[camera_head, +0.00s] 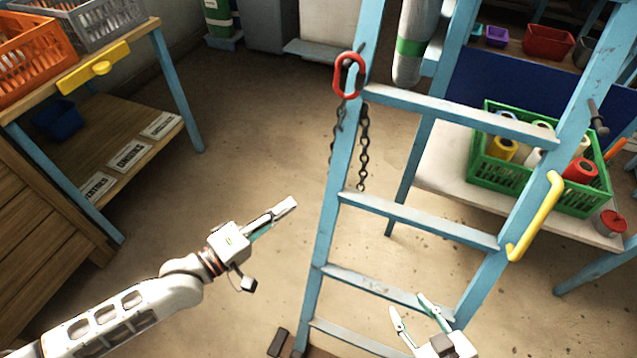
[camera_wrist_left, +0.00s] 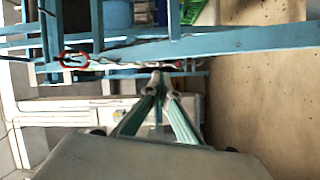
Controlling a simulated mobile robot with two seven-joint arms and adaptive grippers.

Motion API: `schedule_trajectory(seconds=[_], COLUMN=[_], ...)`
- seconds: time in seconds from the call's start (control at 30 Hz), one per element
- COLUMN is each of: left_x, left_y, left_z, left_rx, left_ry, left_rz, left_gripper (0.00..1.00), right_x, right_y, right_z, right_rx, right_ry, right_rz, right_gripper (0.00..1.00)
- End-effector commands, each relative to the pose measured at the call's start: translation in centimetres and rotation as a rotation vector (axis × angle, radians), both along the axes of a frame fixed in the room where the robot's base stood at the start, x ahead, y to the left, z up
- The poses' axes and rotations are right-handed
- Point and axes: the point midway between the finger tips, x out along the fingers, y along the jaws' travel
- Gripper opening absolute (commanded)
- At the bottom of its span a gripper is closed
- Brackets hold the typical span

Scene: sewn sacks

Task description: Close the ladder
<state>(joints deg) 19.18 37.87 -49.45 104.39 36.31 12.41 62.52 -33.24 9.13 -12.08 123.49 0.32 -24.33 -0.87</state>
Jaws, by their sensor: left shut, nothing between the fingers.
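The blue ladder (camera_head: 420,219) stands open in the head view, its front rails and rungs filling the centre right. A red ring (camera_head: 349,76) hangs on its left rail, with a dark chain (camera_head: 364,150) dangling below. A yellow handle (camera_head: 535,215) is on the right rail. My left gripper (camera_head: 287,208) is shut and empty, left of the left rail and apart from it. In the left wrist view its fingertips (camera_wrist_left: 155,86) meet below the blue rail (camera_wrist_left: 230,42), and the red ring (camera_wrist_left: 74,60) shows. My right gripper (camera_head: 408,303) is open and empty near the lower rungs.
A shelf with an orange crate (camera_head: 38,58) and a yellow handle stands at the left. Behind the ladder, a green crate (camera_head: 545,192) of spools sits on a white bench (camera_head: 440,170). The floor (camera_head: 250,130) between the shelf and ladder is clear.

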Motion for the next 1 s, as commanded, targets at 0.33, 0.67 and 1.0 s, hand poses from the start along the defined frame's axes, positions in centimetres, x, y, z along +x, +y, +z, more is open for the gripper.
schedule_trajectory(seconds=[0.33, 0.67, 1.0], left_x=[3.5, 6.6, 10.5], left_y=[3.1, 0.2, -4.1], left_z=[-2.1, -1.7, -1.7], left_rx=[-0.23, -0.243, -0.24], left_ry=[0.227, 0.231, 0.232], left_rz=[-0.012, -0.012, -0.012], left_gripper=[0.0, 0.0, 0.0], right_x=[-0.5, -0.1, -0.6], right_y=[0.0, 0.0, 0.2], right_z=[-1.8, -1.4, -2.1], right_rx=[-0.008, -0.004, 0.001], right_ry=[0.02, 0.009, 0.022], right_rz=[0.006, 0.004, 0.006], right_gripper=[0.4, 0.4, 0.4])
